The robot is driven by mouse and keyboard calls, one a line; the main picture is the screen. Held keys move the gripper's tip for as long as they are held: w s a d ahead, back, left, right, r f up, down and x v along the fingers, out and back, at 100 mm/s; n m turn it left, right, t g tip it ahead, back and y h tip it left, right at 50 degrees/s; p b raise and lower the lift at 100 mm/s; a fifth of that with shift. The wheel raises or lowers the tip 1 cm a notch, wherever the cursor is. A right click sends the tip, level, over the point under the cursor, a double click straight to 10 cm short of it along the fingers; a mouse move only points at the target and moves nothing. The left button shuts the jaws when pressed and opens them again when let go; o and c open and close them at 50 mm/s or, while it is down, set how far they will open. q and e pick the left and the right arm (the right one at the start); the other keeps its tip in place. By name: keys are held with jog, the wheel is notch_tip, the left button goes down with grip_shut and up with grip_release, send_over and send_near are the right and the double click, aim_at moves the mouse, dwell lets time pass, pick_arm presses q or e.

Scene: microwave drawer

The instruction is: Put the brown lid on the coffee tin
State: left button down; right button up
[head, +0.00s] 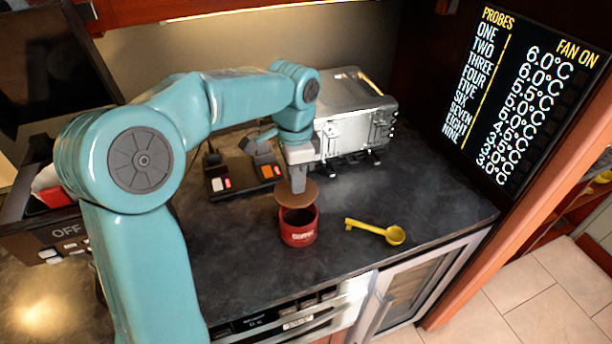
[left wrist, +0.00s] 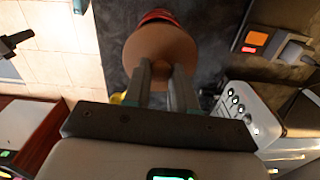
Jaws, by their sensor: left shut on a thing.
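The red coffee tin (head: 298,234) stands upright on the dark counter, its top open with a dark inside. The brown lid (head: 312,196) is a flat round disc held just above the tin and slightly towards its back. My left gripper (head: 298,186) is shut on the lid from above. In the left wrist view the two fingers (left wrist: 162,78) grip the lid (left wrist: 160,50), and the red tin (left wrist: 157,15) shows partly behind it. I cannot tell whether the lid touches the tin's rim. My right gripper is in neither view.
A yellow scoop (head: 376,231) lies right of the tin. A power strip (head: 240,180) with lit switches lies behind left, and a silver metal case (head: 350,118) stands behind right. The counter's front edge is close below the tin. A screen (head: 525,95) stands at right.

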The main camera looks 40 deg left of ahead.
pick_arm(q)
jog(key=shift+w+d, duration=0.25)
jog(key=shift+a, duration=0.1)
jog(key=shift+s+a+f, duration=0.1)
jog(key=shift+f, duration=0.05)
jog(key=shift+s+f+b, duration=0.1)
jog(key=shift+f+b, duration=0.15)
jog(key=shift+b, duration=0.05)
jog(key=shift+f, duration=0.3)
jog(key=f+b, duration=0.2)
jog(key=shift+w+f, duration=0.2)
jog(key=shift+f, duration=0.2)
jog(key=shift+s+f+b, duration=0.15)
jog(key=shift+f+b, duration=0.5)
jog(key=shift+f, duration=0.2)
